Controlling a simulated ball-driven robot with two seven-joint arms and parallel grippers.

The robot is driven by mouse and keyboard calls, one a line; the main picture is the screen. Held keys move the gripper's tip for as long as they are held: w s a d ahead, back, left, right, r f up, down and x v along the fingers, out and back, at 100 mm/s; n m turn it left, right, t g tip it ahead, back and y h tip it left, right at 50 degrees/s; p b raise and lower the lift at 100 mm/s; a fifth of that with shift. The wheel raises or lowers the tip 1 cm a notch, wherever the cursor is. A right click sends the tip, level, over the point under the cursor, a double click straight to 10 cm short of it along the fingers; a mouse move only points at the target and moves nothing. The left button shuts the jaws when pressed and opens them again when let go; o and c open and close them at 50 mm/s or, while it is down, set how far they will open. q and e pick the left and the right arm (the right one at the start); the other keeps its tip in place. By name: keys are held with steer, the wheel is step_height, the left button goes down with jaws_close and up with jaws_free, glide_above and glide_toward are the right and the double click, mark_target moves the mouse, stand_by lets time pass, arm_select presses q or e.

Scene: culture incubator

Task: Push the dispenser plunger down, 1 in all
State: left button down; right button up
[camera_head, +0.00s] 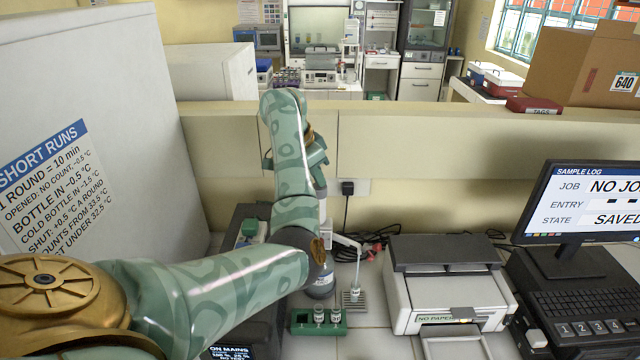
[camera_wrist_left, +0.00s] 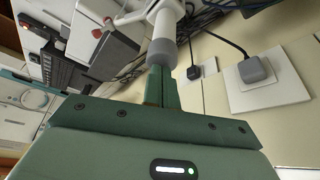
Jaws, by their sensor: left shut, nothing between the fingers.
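In the left wrist view, the grey plunger knob (camera_wrist_left: 162,52) sits on the white dispenser head (camera_wrist_left: 168,18). My left gripper (camera_wrist_left: 160,74) is shut and empty, its fingertips at the knob, touching it or very close. In the head view my left gripper (camera_head: 318,168) is mostly hidden by the arm. My right gripper is not in view.
A green rack (camera_head: 303,328) with two vials stands in front of the bottle. A printer (camera_head: 447,285) and a monitor (camera_head: 590,205) are on the right. A low partition (camera_head: 420,150) stands behind, with a wall socket (camera_head: 362,187) and cables. A large white cabinet (camera_head: 90,130) is on the left.

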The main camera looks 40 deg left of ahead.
arm_select(q)
steer(key=shift+f, duration=0.45)
steer(key=shift+r, duration=0.15)
steer(key=shift+r+p, duration=1.1)
steer(key=shift+r, duration=0.6)
step_height(320, 180, up, 6)
steer(key=p, duration=0.4)
steer(key=shift+p, duration=0.3)
